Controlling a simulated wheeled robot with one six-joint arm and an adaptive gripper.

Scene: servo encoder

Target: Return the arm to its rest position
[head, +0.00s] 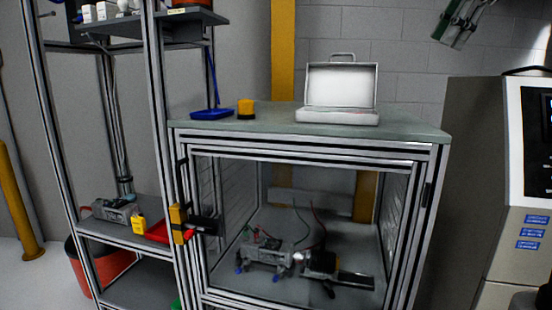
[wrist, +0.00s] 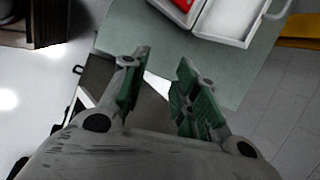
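My gripper (head: 452,32) shows at the top right edge of the head view, raised above and to the right of the workbench, with the arm behind it mostly out of frame. In the wrist view my gripper (wrist: 158,80) is open. Its two green-padded fingers stand apart with nothing between them. Below the fingers lie the bench's green top and the pale floor.
The bench top (head: 220,127) carries an open white case (head: 340,95), a blue tray and a yellow-black item (head: 246,108). A shelf rack (head: 120,232) stands left, a grey machine (head: 480,170) right. The enclosure below holds a device (head: 268,252). The case shows in the wrist view (wrist: 225,22).

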